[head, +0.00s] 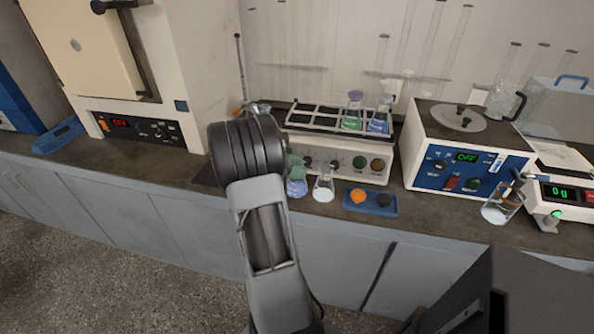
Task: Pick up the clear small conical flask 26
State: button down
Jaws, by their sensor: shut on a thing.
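A clear small conical flask (324,186) with whitish contents at its bottom stands on the dark bench in front of the shaker. No number is legible on it, so I cannot tell whether it is flask 26. Just left of it stands a flask with blue contents (297,187), with something green above and behind it, partly covered by my arm. My arm rises from the bottom of the head view to a thick black joint left of these flasks. My gripper is hidden behind the arm, so what it holds does not show.
The shaker (345,160) carries a rack with green (351,122) and blue (379,126) flasks. A blue tray (371,207) lies right of the clear flask. A blue-fronted device (462,170), a beaker (499,209) and a balance (565,200) stand farther right.

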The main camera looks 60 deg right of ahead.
jog(key=shift+r, duration=0.45)
jog(key=a+r+p, duration=0.7)
jog(key=a+r, duration=0.7)
jog(key=r, duration=0.2)
jog(key=shift+s, duration=0.25)
dwell(0.4)
dwell(0.4)
